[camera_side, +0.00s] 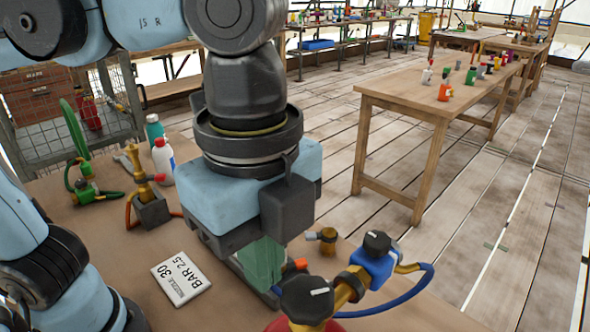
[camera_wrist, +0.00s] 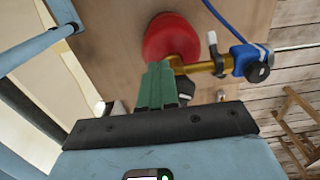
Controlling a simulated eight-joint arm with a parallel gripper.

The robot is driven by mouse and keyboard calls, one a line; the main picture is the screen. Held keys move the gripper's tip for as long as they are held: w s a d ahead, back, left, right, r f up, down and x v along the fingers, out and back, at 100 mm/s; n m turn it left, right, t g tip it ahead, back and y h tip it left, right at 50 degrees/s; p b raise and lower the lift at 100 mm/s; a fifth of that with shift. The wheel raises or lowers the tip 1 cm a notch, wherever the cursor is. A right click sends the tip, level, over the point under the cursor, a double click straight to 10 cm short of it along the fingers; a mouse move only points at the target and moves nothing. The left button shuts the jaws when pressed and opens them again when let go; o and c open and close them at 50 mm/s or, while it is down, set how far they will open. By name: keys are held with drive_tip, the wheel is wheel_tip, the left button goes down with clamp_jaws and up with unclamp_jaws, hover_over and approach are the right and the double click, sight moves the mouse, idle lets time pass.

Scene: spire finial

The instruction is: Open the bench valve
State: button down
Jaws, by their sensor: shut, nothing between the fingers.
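A brass valve assembly stands at the bench's front right in the side view. It has a black knob (camera_side: 307,300) with a white mark, and a blue valve body (camera_side: 368,262) with a second marked black knob (camera_side: 377,243). The blue body also shows in the wrist view (camera_wrist: 246,60), on a brass pipe (camera_wrist: 198,67) running from a red rounded vessel (camera_wrist: 172,38). I cannot tell which knob is the bench valve's. My gripper (camera_side: 264,285) points down with green fingers shut and empty, left of the near knob. In the wrist view its fingertips (camera_wrist: 158,68) overlap the vessel's lower edge; contact is unclear.
A white card (camera_side: 181,279) reading "BAR 2.5" and "30" lies on the bench (camera_side: 95,235). A torch on a dark block (camera_side: 150,208), green fittings (camera_side: 88,190) and bottles (camera_side: 163,160) stand at the back left. A blue hose (camera_side: 400,302) loops at the right.

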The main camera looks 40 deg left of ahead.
wheel_tip(320, 180, up, 6)
drive_tip(key=shift+f, duration=0.2)
idle(0.3)
drive_tip(key=w+a+f+n+t+h, duration=0.1)
drive_tip(key=w+a+f+n+t, duration=0.2)
drive_tip(key=w+a+f+n, duration=0.5)
drive_tip(key=w+a+f+n+t, duration=0.3)
drive_tip(key=w+a+f+n, duration=0.3)
drive_tip(key=a, duration=0.4)
drive_tip(key=s+a+f+n+t+y, duration=0.1)
drive_tip(key=s+a+f+n, duration=0.1)
drive_tip(key=a+f+n, duration=0.1)
drive_tip(key=shift+a+f+n, duration=0.15)
drive_tip(key=shift+a+n, duration=0.35)
drive_tip(key=shift+a, duration=0.55)
